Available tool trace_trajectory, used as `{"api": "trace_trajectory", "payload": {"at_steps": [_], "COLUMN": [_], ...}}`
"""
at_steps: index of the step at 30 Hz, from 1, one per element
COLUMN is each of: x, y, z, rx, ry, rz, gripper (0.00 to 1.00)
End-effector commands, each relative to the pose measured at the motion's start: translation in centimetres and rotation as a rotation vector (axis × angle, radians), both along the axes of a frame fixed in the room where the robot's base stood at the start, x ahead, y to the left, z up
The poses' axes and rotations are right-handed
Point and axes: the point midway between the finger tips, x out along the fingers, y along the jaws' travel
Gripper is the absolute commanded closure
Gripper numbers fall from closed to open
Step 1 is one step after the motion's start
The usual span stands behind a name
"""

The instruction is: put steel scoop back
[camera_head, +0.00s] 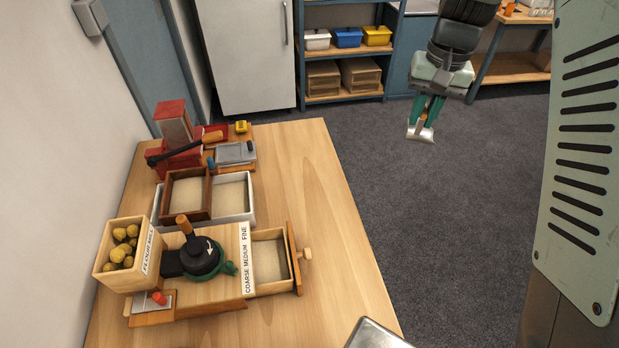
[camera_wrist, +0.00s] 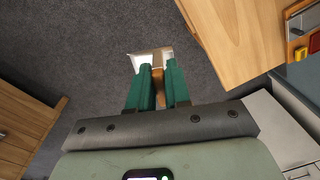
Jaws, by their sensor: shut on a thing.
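My gripper (camera_head: 427,110) hangs over the grey floor, to the right of the wooden table. It is shut on the steel scoop (camera_head: 419,134), whose pale metal part sticks out below the fingers. In the wrist view, the scoop (camera_wrist: 148,58) shows just beyond the green fingertips (camera_wrist: 160,72), with a brown handle between them. The fingers hide much of the handle. I see no clearly marked resting place for the scoop.
A metal-edged thing (camera_head: 375,335) shows at the bottom. Shelves (camera_head: 347,98) stand behind.

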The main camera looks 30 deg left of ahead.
Motion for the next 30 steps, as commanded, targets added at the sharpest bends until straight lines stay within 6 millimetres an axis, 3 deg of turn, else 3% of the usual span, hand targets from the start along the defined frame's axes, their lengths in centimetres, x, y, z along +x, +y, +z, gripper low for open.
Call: {"api": "trace_trajectory", "payload": {"at_steps": [1,6,12,15,21,26,30], "x": [-0.5,-2.8,-7.6,-10.2,-14.4,-15.8,-16.1], "y": [2.9,11.3,20.2,23.7,28.1,29.4,29.4], "z": [-1.1,-4.4,-8.5,-10.4,-13.0,-14.2,-16.8], "rx": [-0.005,-0.016,-0.029,-0.034,-0.040,-0.044,-0.047], "ry": [0.001,-0.004,-0.014,-0.020,-0.026,-0.029,-0.027], "rz": [0.045,0.164,0.293,0.346,0.414,0.432,0.434], "gripper": [1.00,1.00,1.00,1.00,1.00,1.00,1.00]}}
